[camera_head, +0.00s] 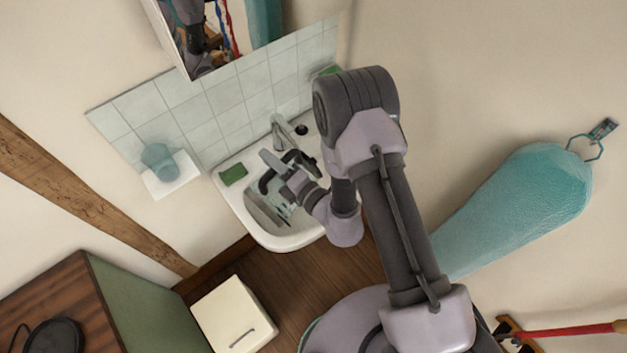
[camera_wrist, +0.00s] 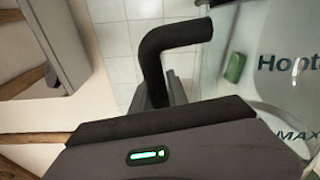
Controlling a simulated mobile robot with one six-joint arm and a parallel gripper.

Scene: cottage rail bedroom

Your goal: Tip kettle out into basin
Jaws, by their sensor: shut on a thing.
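The kettle shows in the wrist view as a clear body (camera_wrist: 285,85) with printed lettering and a "MAX" mark, beside its black bent handle (camera_wrist: 172,38). In the head view my gripper (camera_head: 284,174) is over the white wall basin (camera_head: 284,243), under the tap (camera_head: 280,128). It is shut on the kettle's handle. The kettle is small and partly hidden by my gripper and wrist there, above or inside the bowl. Its exact tilt, its spout and any water in it cannot be made out.
A green soap bar (camera_head: 233,175) lies on the basin's left rim. A teal cup (camera_head: 158,160) stands on a small white shelf (camera_head: 172,178) at the left. A mirror (camera_head: 205,35) hangs above the tiles. A cream box (camera_head: 235,315) stands below the basin. A teal towel (camera_head: 520,205) hangs right.

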